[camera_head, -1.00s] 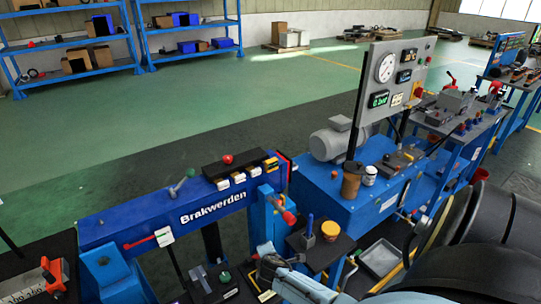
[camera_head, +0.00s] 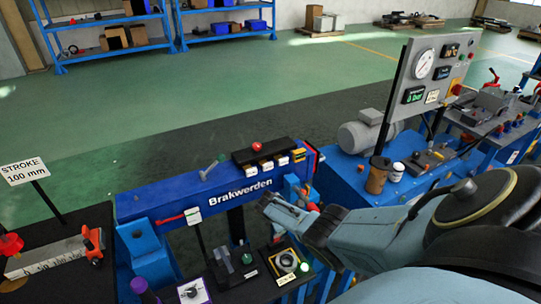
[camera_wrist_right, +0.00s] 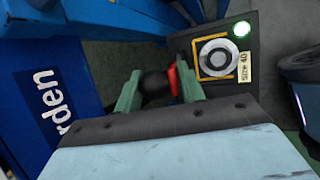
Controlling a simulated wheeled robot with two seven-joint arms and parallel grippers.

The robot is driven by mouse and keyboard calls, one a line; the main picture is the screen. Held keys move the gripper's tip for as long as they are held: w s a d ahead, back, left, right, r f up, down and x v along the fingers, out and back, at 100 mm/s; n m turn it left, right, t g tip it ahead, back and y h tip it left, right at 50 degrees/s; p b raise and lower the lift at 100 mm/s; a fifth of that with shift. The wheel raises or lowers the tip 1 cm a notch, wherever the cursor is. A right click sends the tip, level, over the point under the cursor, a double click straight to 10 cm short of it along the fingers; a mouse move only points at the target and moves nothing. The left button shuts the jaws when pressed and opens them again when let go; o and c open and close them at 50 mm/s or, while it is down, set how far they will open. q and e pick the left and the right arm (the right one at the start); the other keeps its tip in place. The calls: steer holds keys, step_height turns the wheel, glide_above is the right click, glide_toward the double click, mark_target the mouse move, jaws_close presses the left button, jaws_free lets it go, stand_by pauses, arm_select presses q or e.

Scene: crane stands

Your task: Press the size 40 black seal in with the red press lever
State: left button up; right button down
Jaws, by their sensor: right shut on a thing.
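The red press lever (camera_head: 312,207) stands at the right end of the blue Brakwerden beam; only bits of red show past my arm. My right gripper (camera_head: 298,208) is at it. In the right wrist view my green fingers (camera_wrist_right: 158,88) are shut around a dark round end beside a red piece (camera_wrist_right: 173,80) of the lever. The size 40 housing (camera_head: 286,262) lies below, a grey ring in a yellow square; it also shows in the wrist view (camera_wrist_right: 216,58) with its label. A dark ring shows inside it; I cannot tell how deep the black seal sits. My left gripper is out of view.
A green lamp (camera_head: 304,266) glows beside the housing. The blue beam (camera_head: 150,205) carries a black box with a red knob (camera_head: 257,146).

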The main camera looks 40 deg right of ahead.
steer(key=shift+w+d+r, duration=0.15)
steer(key=shift+w+r, duration=0.25)
steer(key=shift+w, duration=0.3)
steer(key=c, duration=1.1)
jaws_free()
steer(key=shift+f, duration=0.15)
steer(key=shift+s, duration=0.15)
steer(key=shift+s+a+r+p, duration=0.1)
steer(key=shift+a+r+p, duration=0.15)
steer(key=shift+r+p, duration=0.25)
steer(key=shift+p+v, duration=2.9)
steer(key=shift+v, duration=3.15)
